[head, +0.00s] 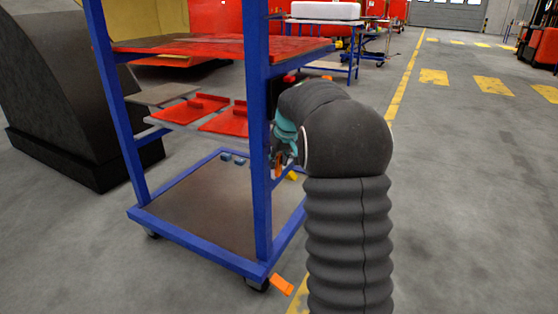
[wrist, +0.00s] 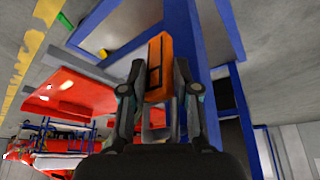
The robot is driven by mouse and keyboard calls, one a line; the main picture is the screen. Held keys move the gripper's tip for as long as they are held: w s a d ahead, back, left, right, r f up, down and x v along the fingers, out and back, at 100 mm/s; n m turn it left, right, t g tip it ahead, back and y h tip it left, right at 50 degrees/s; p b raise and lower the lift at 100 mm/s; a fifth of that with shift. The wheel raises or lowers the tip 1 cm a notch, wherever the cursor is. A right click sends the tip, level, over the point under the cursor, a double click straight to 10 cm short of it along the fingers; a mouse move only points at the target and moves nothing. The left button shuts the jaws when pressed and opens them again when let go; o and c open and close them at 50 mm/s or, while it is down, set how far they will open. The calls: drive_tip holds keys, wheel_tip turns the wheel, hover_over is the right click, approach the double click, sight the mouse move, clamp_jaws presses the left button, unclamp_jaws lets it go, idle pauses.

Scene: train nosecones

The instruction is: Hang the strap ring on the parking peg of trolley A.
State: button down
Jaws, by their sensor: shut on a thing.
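My gripper (wrist: 160,78) is in the middle of the wrist view, its two fingers on either side of an orange strap piece (wrist: 158,58) with a dark rectangular outline, and it is shut on it. I cannot make out the ring itself clearly. In the head view my gripper (head: 285,138) is mostly hidden behind my arm, close to the right front post of the blue trolley (head: 258,150). A bit of orange (head: 278,166) shows below it by the post. I cannot pick out the parking peg, nor read any trolley letter.
The trolley has red upper shelves (head: 225,46) and a brown bottom deck (head: 205,205). An orange tab (head: 282,285) sticks out by its front caster. A dark, curved bulky object (head: 70,95) stands at left. The floor to the right is open, with yellow markings (head: 434,76).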

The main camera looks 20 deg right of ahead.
idle(0.4)
drive_tip(key=c, duration=0.8)
unclamp_jaws()
drive_tip(key=shift+o, duration=0.2)
drive_tip(key=v, duration=1.2)
drive_tip(key=s+a+f+m+g, duration=0.1)
drive_tip(key=s+a+f+m, duration=0.2)
drive_tip(key=s+f, duration=0.45)
drive_tip(key=s+a+f+n+t, duration=0.1)
drive_tip(key=s+a, duration=0.6)
drive_tip(key=s, duration=0.6)
drive_tip(key=s+a+n+t, duration=0.1)
drive_tip(key=s+a, duration=0.7)
drive_tip(key=s, duration=0.6)
drive_tip(key=shift+a+f, duration=0.25)
drive_tip(key=shift+f, duration=0.1)
